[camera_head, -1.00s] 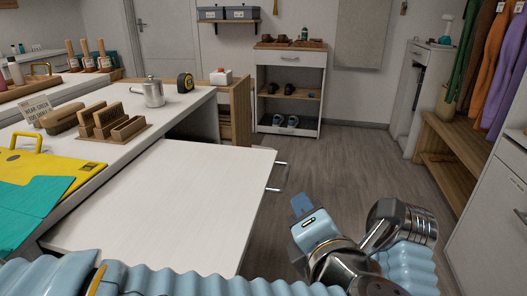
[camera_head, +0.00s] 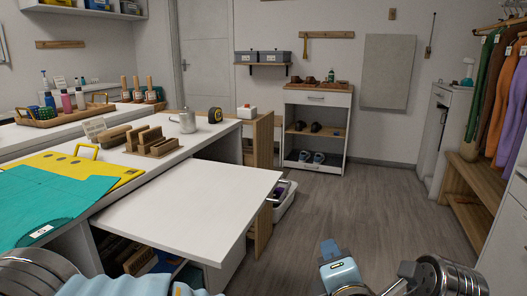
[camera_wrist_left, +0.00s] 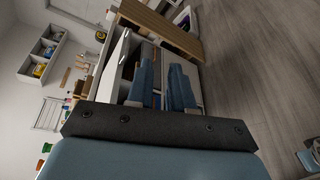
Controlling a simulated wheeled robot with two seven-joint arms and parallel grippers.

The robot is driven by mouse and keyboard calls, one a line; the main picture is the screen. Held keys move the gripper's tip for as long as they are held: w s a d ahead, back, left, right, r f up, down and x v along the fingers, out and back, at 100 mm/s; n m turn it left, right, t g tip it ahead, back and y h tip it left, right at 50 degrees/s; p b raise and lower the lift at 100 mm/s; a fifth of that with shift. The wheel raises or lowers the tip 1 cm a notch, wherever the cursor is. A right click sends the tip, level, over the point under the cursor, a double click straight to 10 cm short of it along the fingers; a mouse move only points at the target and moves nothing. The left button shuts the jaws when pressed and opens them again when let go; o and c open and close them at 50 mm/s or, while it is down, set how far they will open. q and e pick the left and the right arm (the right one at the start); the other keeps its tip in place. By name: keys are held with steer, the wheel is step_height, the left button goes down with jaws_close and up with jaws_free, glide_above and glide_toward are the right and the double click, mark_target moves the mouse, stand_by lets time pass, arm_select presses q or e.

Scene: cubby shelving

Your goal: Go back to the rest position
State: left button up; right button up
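A white tabletop panel (camera_head: 190,205) juts out left of the gripper. A shoe cabinet (camera_head: 318,98) stands at the back, a wooden bench (camera_head: 465,190) at right. The floor (camera_head: 350,195) between is clear.

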arm_select(q)
steer(key=w+a+f+m+g+h, duration=0.1)
steer(key=w+a+f+m, duration=0.25)
steer(key=f, duration=0.55)
steer(key=w+a+f+m+g, duration=0.25)
steer(key=w+f+m, duration=0.2)
steer(key=f, duration=0.45)
steer(key=w+a+f+m+g+h, duration=0.1)
steer(key=w+a+f+m, duration=0.25)
steer(key=f, duration=0.55)
steer(key=s+a+f+m+g, duration=0.3)
steer(key=s+a+f, duration=0.15)
steer(key=f, duration=0.45)
steer(key=s+a+f+m+g, duration=0.25)
steer(key=a+f, duration=0.25)
steer(key=f, duration=0.3)
steer(key=s+a+f+m+g, duration=0.1)
steer(key=s+f, duration=0.1)
steer(key=s, duration=0.2)
steer(key=s+a+f+m+g+h, duration=0.1)
steer(key=s+a+f+g, duration=0.1)
steer(key=s, duration=0.3)
steer(key=s+a+f+m+g, duration=0.1)
steer(key=s+f, duration=0.2)
steer(key=s, duration=0.1)
steer(key=shift+s+a+f+g, duration=0.25)
steer(key=shift+a+g, duration=0.1)
steer(key=shift+g, duration=0.05)
